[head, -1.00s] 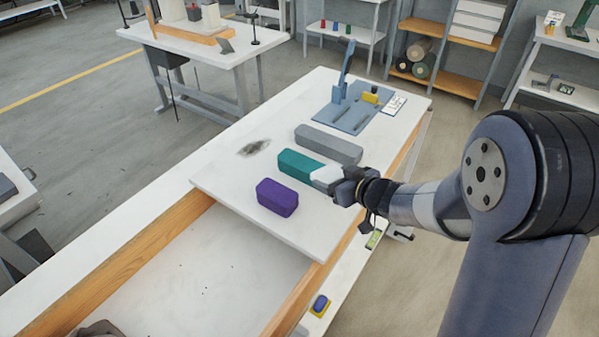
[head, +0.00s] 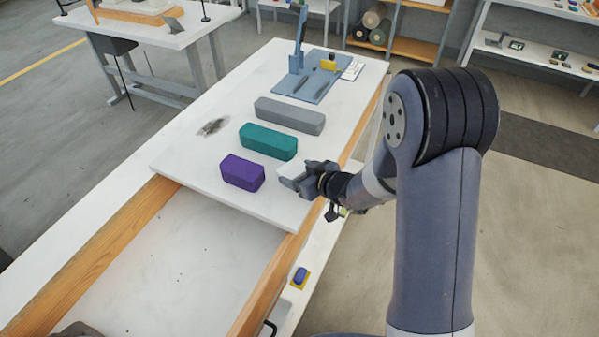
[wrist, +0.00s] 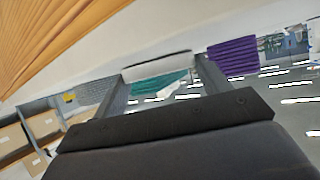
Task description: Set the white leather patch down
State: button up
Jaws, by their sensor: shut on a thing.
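My gripper (head: 300,181) is shut on the white leather patch (head: 289,171), at the right edge of the white tabletop board, to the right of the purple block. In the wrist view the patch (wrist: 157,66) is a pale, thick piece spanning the space between the two fingers (wrist: 160,74). My gripper hides part of it in the head view. I cannot tell whether the patch touches the board.
A purple block (head: 242,173), a teal block (head: 268,141) and a long grey block (head: 290,115) stand in a row on the white board (head: 190,165). A blue press (head: 300,68) stands at the far end. An open drawer-like bay (head: 185,270) lies in front.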

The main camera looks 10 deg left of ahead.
jog(key=o, duration=0.9)
jog(key=shift+f, duration=0.1)
jog(key=shift+o, duration=0.2)
